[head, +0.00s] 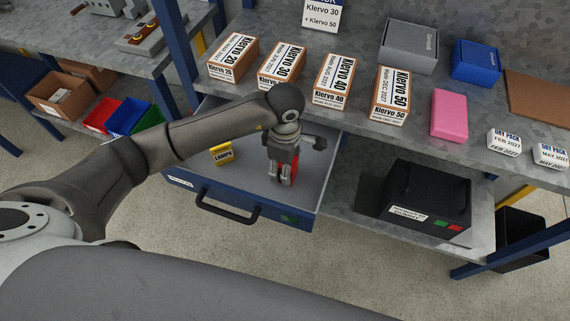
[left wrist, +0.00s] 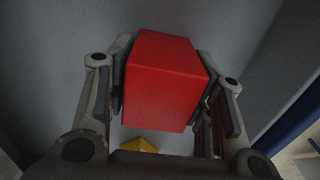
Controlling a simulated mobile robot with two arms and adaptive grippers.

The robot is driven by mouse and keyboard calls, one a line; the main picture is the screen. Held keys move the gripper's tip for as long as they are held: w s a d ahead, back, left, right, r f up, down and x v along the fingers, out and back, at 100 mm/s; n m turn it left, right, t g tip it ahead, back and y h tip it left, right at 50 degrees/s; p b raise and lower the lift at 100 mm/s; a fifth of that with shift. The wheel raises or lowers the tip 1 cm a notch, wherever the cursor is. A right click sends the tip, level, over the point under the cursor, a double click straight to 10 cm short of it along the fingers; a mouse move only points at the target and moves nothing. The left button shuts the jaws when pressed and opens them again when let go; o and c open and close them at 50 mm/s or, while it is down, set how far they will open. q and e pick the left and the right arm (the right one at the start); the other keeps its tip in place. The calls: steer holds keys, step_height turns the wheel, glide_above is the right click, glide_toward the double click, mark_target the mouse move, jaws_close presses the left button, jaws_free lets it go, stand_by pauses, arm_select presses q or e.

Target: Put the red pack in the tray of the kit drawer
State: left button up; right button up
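The kit drawer (head: 240,215) is pulled out below the bench top, with a blue front, a black handle and a grey tray floor (head: 225,180). My left gripper (head: 283,182) points down inside the drawer, right of its middle. The red pack (head: 294,168) is between its fingers, mostly hidden by them in the head view. In the left wrist view the red pack (left wrist: 163,82) is a plain red block with finger pads against both sides. I cannot tell whether its underside touches the tray floor. My right gripper is not in view.
A yellow lamps box (head: 221,154) sits at the left in the drawer. Klervo cartons (head: 333,82), a pink pack (head: 449,114) and dry packs (head: 504,141) stand on the bench above. A black unit (head: 428,200) stands right of the drawer.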

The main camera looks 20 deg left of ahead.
arm_select(q)
steer(key=shift+o, duration=1.4)
steer(key=shift+r, duration=0.25)
step_height(320, 180, up, 12)
steer(key=shift+f+b, duration=0.1)
steer(key=shift+b, duration=0.55)
